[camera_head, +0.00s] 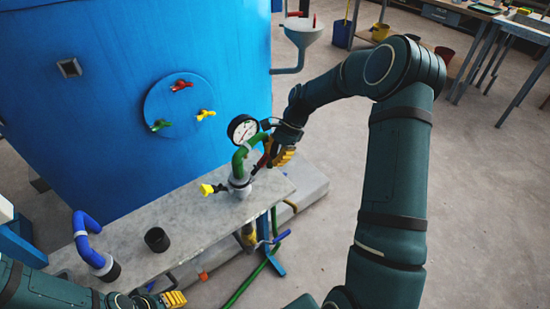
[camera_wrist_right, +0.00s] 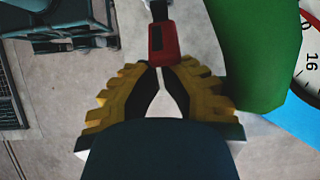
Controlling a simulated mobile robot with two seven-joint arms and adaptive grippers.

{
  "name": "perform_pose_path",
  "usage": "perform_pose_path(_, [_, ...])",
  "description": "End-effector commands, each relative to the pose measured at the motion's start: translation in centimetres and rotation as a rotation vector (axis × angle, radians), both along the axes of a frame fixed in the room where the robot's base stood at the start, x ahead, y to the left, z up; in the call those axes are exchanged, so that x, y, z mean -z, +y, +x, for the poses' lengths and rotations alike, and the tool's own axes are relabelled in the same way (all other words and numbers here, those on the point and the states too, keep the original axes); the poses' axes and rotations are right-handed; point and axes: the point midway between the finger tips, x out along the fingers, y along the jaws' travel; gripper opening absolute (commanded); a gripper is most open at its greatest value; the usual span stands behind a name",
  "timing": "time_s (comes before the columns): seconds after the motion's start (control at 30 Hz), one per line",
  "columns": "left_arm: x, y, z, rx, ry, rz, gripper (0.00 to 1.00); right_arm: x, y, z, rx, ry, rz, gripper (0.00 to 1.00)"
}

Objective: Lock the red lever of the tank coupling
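The tank coupling (camera_head: 240,183) is a grey collar under a green bent pipe (camera_head: 239,160) on the grey slab. Its red lever (camera_head: 262,161) is partly hidden beside my right gripper (camera_head: 277,157). In the right wrist view, the red lever (camera_wrist_right: 163,44) lies just ahead of my right gripper's yellow fingertips (camera_wrist_right: 161,69). The fingertips are almost together, with a narrow gap behind them, and the lever's end is at or just beyond them; contact is unclear. My left gripper (camera_head: 174,298) is low at the bottom edge, mostly cut off, away from the coupling.
A pressure gauge (camera_head: 243,129) stands close to my right gripper. A yellow handle (camera_head: 212,189) sticks out left of the coupling. A black cup (camera_head: 157,239) and blue bent pipe (camera_head: 86,234) stand on the slab (camera_head: 195,221). The blue tank (camera_head: 110,60) rises behind.

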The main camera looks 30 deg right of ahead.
Motion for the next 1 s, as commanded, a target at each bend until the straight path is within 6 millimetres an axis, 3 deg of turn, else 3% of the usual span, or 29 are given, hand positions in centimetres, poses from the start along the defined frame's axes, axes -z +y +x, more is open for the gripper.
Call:
perform_pose_path(0.37, [-1.2, 0.0, -0.2, 0.001, 0.005, -0.001, 0.45, -1.0, 0.5, 0.0, -0.004, -0.008, -0.089, 0.0])
perform_pose_path(1.0, [-5.1, 0.1, 0.5, -0.013, -0.009, 0.002, 0.45, -3.9, 3.0, -0.2, -0.009, -0.044, -0.525, 0.0])
